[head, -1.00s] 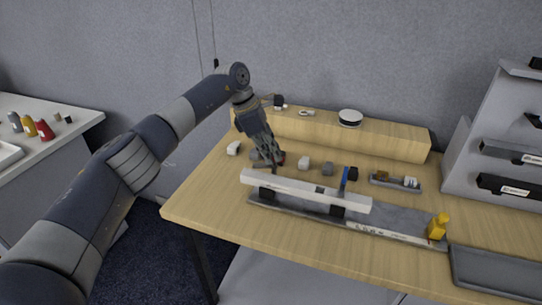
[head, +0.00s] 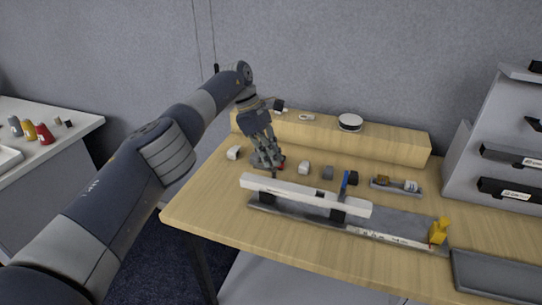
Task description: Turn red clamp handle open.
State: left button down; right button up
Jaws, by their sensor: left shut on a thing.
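My left gripper (head: 272,164) points down at the table, behind the left end of a white bar (head: 310,196). It is shut on the red clamp handle (head: 282,167), of which only a small red bit shows beside the fingertips. The fingers hide the rest of the handle and most of the clamp, so its angle cannot be told. The white bar lies on dark supports above a long grey plate (head: 395,218). A blue upright handle (head: 345,181) stands at the bar's right part. My right gripper is not in view.
Small grey and white blocks (head: 304,167) stand in a row behind the bar. A small tray (head: 397,187) holds parts. A yellow piece (head: 438,231) stands at the plate's right end. A wooden riser (head: 390,140) runs along the back, with a round white-topped item (head: 350,122) on it.

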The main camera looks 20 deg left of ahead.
pick_arm(q)
jog(key=shift+w+r, duration=0.1)
jog(key=shift+r, duration=0.05)
dwell(0.5)
jog(key=c, duration=1.7)
grip_release()
jog(key=shift+n, duration=0.3)
